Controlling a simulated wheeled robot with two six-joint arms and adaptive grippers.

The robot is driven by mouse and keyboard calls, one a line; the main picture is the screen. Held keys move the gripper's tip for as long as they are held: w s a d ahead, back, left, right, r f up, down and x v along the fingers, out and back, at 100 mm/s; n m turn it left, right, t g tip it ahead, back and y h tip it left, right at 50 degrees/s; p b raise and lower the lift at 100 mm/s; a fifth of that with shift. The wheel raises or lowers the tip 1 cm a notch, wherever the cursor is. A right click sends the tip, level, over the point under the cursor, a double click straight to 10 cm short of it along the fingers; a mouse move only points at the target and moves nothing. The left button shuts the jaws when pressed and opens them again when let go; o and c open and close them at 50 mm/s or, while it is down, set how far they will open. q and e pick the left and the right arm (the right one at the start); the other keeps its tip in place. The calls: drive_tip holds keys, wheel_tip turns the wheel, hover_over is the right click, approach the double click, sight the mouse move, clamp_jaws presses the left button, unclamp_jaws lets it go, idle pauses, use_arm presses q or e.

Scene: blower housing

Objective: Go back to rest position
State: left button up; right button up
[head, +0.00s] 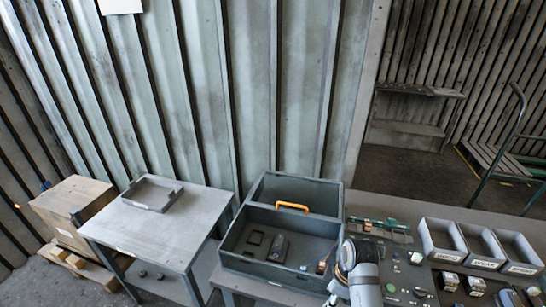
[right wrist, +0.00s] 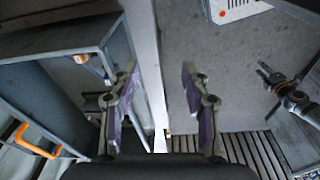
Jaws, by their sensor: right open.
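My right gripper (right wrist: 160,95) shows in the right wrist view with its two purple-padded fingers spread wide apart. Nothing is held between them; a pale post and grey floor show behind the gap. In the head view, a pale rounded arm link of mine rises at the bottom, beside the grey bin (head: 234,240); no gripper can be made out there.
Three labelled trays (head: 440,238) stand on the bench at right. A side table (head: 150,230) holds a shallow tray (head: 152,193). A cart (head: 500,160) stands behind.

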drive_tip(key=s+d+r+m+t+h, duration=0.25)
drive_tip(key=s+d+m, duration=0.55)
drive_tip(key=s+m, duration=0.4)
drive_tip(key=s+d+f+b, duration=0.1)
drive_tip(key=f+b, duration=0.2)
drive_tip(key=f, duration=0.9)
drive_tip(key=s+d+f+g+b, duration=0.1)
drive_tip(key=f+b, duration=0.1)
drive_tip(key=f, duration=1)
drive_tip(key=s+d+f+b, duration=0.1)
drive_tip(key=f+b, duration=0.2)
drive_tip(key=f, duration=0.9)
use_arm(q)
wheel_tip(320, 180, down, 12)
drive_tip(key=w+b, duration=0.1)
drive_tip(key=b, duration=0.3)
drive_tip(key=shift+w+d+f, duration=0.2)
drive_tip(key=shift+w, duration=0.1)
use_arm(e)
drive_tip(key=s+d+f+m+g, duration=0.1)
drive_tip(key=s+f, duration=1.6)
drive_tip(key=f, duration=0.2)
drive_tip(key=shift+s+f, duration=0.3)
drive_tip(key=shift+f, duration=0.1)
